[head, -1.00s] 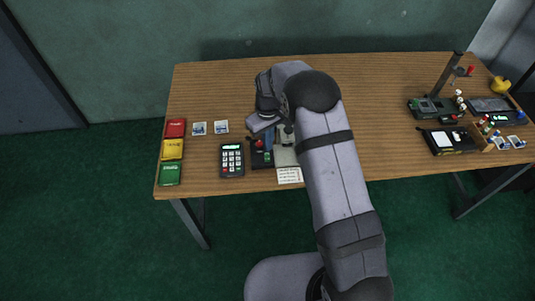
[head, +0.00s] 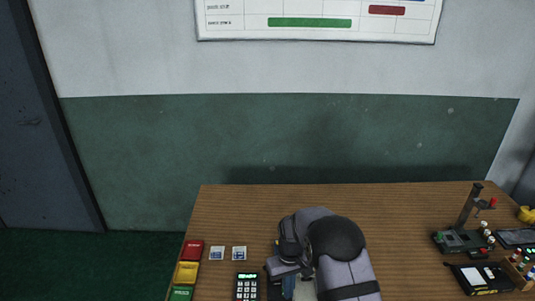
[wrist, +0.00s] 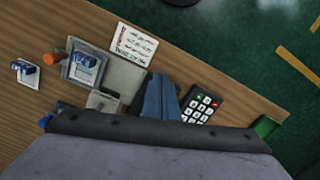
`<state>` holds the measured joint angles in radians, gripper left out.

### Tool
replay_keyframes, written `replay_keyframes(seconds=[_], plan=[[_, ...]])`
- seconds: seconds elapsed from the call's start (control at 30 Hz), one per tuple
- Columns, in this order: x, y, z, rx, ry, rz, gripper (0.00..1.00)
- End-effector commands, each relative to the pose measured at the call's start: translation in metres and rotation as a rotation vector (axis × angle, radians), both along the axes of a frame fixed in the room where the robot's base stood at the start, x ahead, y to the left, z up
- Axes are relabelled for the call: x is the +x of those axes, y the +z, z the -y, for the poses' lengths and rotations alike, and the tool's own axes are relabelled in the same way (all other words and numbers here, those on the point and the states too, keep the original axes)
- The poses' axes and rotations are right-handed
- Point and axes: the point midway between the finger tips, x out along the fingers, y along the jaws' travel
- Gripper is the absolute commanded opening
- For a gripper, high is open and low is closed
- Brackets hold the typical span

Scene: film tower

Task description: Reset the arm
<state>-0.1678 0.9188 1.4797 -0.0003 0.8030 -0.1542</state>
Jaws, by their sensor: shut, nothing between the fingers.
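My gripper shows at the bottom of the head view (head: 289,286), folded down over the front part of the table, with my arm behind it hiding much of what lies below. In the wrist view my gripper (wrist: 162,92) has its two blue-grey fingers together with nothing between them. They point down beside a black keypad (wrist: 203,103) and a grey plate (wrist: 119,73). I cannot tell how far above the table they are.
In the wrist view a picture card in a grey frame (wrist: 86,67), a written note (wrist: 133,43) and a loose card (wrist: 25,72) lie nearby. The head view shows red (head: 193,249), yellow (head: 187,271) and green (head: 181,293) trays, and a stand (head: 466,220). The table's back middle (head: 370,205) is clear.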

Motion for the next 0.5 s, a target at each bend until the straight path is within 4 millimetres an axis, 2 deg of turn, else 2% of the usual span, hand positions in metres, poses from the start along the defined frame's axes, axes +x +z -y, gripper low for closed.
replay_keyframes(seconds=[0.03,0.07,0.1,0.17,0.27,0.4,0.5], plan=[[-0.026,-0.013,0.004,-0.011,-0.023,-0.052,0.0],[-0.042,-0.019,0.007,-0.018,-0.039,-0.083,0.0],[-0.063,-0.023,0.011,-0.027,-0.058,-0.118,0.0],[-0.092,-0.022,0.016,-0.039,-0.083,-0.159,0.0],[-0.137,-0.01,0.025,-0.056,-0.124,-0.209,0.0],[-0.193,0.018,0.04,-0.068,-0.173,-0.248,0.0],[-0.228,0.041,0.049,-0.068,-0.196,-0.253,0.0]])
